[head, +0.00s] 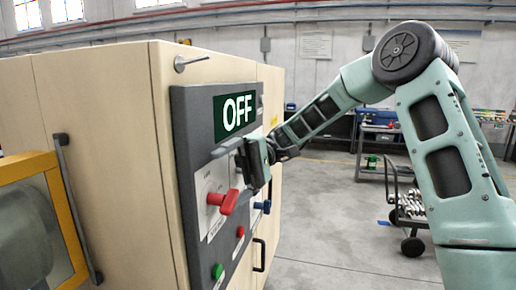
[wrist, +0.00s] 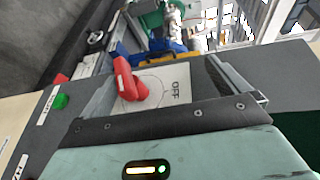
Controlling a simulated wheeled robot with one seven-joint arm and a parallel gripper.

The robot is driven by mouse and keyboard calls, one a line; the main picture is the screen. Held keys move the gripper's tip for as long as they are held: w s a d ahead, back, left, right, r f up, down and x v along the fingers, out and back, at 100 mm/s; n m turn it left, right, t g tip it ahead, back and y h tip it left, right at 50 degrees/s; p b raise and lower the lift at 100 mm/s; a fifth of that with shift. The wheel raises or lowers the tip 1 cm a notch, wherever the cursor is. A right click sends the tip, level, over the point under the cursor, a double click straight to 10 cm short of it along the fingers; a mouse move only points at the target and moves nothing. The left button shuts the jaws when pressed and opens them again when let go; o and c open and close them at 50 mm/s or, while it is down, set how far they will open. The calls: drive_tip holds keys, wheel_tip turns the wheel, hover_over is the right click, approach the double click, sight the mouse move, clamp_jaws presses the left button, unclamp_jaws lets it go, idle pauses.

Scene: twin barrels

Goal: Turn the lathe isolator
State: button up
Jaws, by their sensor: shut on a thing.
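A red rotary handle (head: 222,200) stands out from a white plate on the machine's grey panel, tilted. In the wrist view the red handle (wrist: 128,82) points up and a little left, beside the word OFF on its plate (wrist: 176,92). A blue handle (head: 262,206) sits to its right and farther off. My gripper (head: 238,158) is at the panel, just above the red handle in the head view. In the wrist view its fingers (wrist: 170,85) stand apart, with the red handle nearer the left one. I cannot make out what they are shut on.
A green OFF sign (head: 235,114) is above the plates. A red button (head: 240,232) and a green button (head: 218,271) sit below. A bar handle (head: 76,205) and a door handle (head: 259,255) stick out. A trolley (head: 408,215) stands right; the floor between is clear.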

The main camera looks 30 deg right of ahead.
sight(239, 193)
drive_tip(key=shift+w+d+r, duration=0.15)
drive_tip(key=shift+d+r, duration=0.2)
drive_tip(key=shift+r, duration=0.2)
drive_tip(key=shift+w+d+r, duration=0.15)
drive_tip(key=shift+d+r, duration=0.2)
drive_tip(key=shift+r, duration=0.15)
drive_tip(key=shift+s+d+r+p, duration=0.1)
drive_tip(key=shift+d+p, duration=0.2)
drive_tip(key=shift+p, duration=0.1)
drive_tip(key=c, duration=0.8)
drive_tip(key=shift+d, duration=0.2)
drive_tip(key=shift+c, duration=1)
drive_tip(key=r+p+v, duration=0.1)
drive_tip(key=p+v, duration=0.8)
drive_tip(key=v, duration=0.7)
drive_tip(key=shift+r, duration=0.35)
drive_tip(key=shift+s+d, duration=0.1)
drive_tip(key=shift+s, duration=0.05)
